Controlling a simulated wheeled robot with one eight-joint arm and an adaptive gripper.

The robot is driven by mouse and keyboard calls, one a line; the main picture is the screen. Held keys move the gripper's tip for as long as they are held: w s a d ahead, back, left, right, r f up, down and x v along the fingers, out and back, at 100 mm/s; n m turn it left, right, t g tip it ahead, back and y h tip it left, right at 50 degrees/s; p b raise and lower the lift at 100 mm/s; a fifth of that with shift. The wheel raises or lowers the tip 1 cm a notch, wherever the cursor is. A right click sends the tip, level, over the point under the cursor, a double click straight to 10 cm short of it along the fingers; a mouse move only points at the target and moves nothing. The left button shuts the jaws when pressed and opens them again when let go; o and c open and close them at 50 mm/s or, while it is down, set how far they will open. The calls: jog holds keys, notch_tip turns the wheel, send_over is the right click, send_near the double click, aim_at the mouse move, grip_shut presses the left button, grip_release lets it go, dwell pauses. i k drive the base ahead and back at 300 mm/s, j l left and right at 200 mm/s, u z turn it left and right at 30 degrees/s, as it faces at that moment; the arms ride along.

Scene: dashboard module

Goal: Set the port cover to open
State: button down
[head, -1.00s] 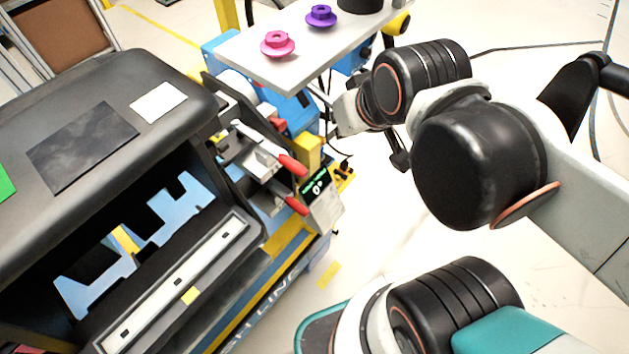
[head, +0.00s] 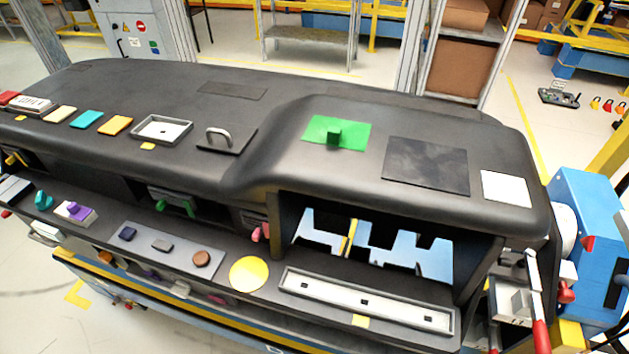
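My gripper is not in view. No part carries a readable port-cover label, so I cannot tell which one is the port cover. A black square plate with a grey handle (head: 217,137) lies flat on the dashboard top. A green plate with a dark green knob (head: 336,136) lies flat to its right. I cannot tell whether any of these is hinged or open.
The black dashboard (head: 270,105) spans the view. Its front has an open bay (head: 372,242) with blue cut-out plates. Red-handled clamps (head: 540,335) and a blue machine (head: 588,225) stand at the right end. Small coloured blocks and knobs line the left side. Shelving stands behind.

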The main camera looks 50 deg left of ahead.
aim_at(80, 214)
jog(key=u, duration=2.55)
